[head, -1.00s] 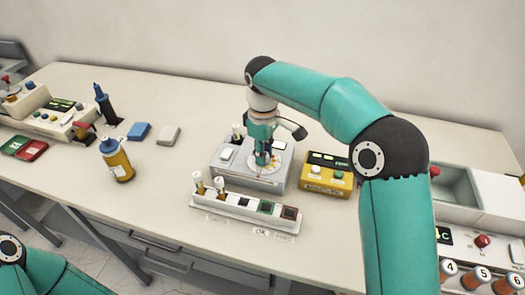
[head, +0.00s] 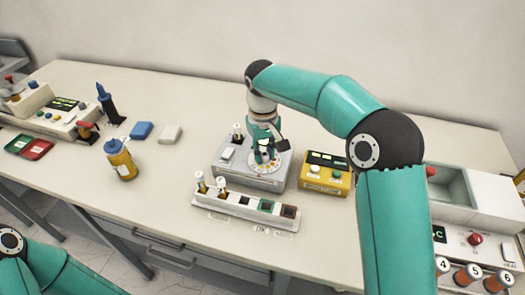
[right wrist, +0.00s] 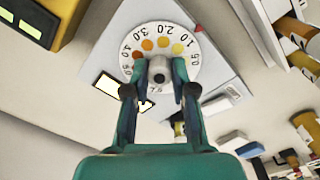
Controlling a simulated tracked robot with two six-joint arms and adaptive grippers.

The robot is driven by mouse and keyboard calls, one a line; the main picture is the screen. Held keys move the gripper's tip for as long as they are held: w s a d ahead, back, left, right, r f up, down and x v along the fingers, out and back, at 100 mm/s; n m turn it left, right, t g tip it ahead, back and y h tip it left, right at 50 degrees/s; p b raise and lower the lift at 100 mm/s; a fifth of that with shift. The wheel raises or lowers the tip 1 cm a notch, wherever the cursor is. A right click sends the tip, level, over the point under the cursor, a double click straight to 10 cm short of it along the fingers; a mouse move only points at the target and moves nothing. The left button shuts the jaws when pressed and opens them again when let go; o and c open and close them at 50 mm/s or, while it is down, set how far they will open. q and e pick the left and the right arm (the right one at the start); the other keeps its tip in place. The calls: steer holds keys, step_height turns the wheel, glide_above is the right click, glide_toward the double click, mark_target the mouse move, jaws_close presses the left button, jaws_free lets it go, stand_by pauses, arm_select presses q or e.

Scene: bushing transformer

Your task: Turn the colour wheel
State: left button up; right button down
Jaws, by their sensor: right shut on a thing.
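The colour wheel (head: 271,168) is a white disc on top of the grey tester box (head: 225,170), at the middle of the bench. In the right wrist view the wheel (right wrist: 186,55) shows numbers round its rim and several orange and yellow dots. A grey knob (right wrist: 158,70) stands at its centre. My right gripper (head: 264,157) points down over the wheel, its two fingers shut on the knob from both sides, as the right wrist view also shows (right wrist: 159,75). The fingers hide part of the dial. Only a part of my left arm shows at the lower left; its gripper is out of view.
A white rack (head: 246,210) with vials stands in front of the box. A yellow control box (head: 325,180) stands close on the right. The bench between bottle and rack is clear.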

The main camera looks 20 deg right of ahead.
mark_target(263, 154)
steer(key=shift+w+r, duration=0.1)
steer(key=shift+r, duration=0.05)
steer(key=c, duration=1)
jaws_free()
steer(key=shift+o, duration=0.2)
step_height(263, 154, up, 12)
steer(key=shift+a, duration=0.15)
steer(key=shift+f, duration=0.25)
